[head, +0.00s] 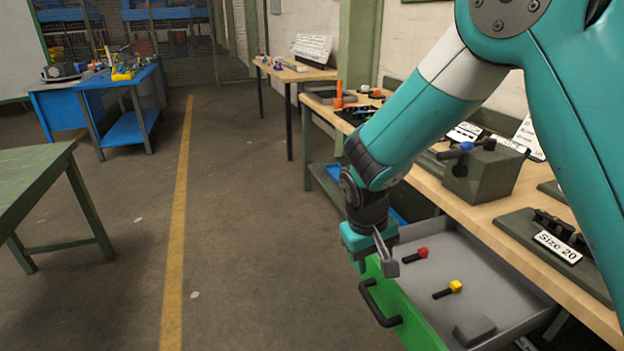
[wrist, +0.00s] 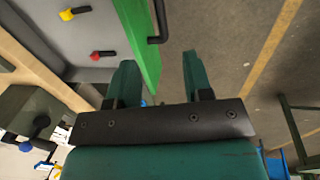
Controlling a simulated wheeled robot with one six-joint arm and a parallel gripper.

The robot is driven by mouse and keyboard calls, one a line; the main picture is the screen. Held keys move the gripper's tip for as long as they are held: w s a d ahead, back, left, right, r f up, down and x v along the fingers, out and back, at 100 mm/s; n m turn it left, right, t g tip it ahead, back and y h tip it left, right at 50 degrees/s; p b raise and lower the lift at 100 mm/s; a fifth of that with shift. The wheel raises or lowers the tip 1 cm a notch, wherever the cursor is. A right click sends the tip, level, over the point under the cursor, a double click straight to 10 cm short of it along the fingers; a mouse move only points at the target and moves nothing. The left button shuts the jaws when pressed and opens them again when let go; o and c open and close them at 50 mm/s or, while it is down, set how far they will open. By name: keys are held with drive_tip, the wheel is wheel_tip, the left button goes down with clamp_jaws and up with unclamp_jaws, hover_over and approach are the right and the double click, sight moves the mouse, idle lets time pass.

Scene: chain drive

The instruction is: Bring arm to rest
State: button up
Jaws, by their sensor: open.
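My gripper (head: 372,262) is at the end of my teal arm, beside the front left corner of an open drawer. The drawer (head: 490,292) has a grey tray and a green front (head: 408,315) with a black handle (head: 380,304). The handle also shows in the wrist view (wrist: 160,20). The left finger looks close to the green front in that view; I cannot tell whether they touch.
A red-headed tool (head: 415,255), a yellow-headed tool (head: 448,290) and a grey block (head: 474,330) lie in the drawer. The wooden workbench (head: 480,222) carries a green block (head: 482,175) and a "Size 20" stand (head: 560,252). Open floor (head: 120,230) lies to the left.

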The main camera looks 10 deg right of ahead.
drive_tip(key=s+a+r+n+y, duration=0.2)
drive_tip(key=s+r+y, duration=0.1)
drive_tip(key=s+r, duration=0.5)
drive_tip(key=s+a+r+n+y, duration=0.2)
drive_tip(key=s+r, duration=0.7)
drive_tip(key=s, duration=0.5)
drive_tip(key=shift+s+n+y, duration=0.25)
drive_tip(key=shift+n+y, duration=0.15)
drive_tip(key=shift+y, duration=0.3)
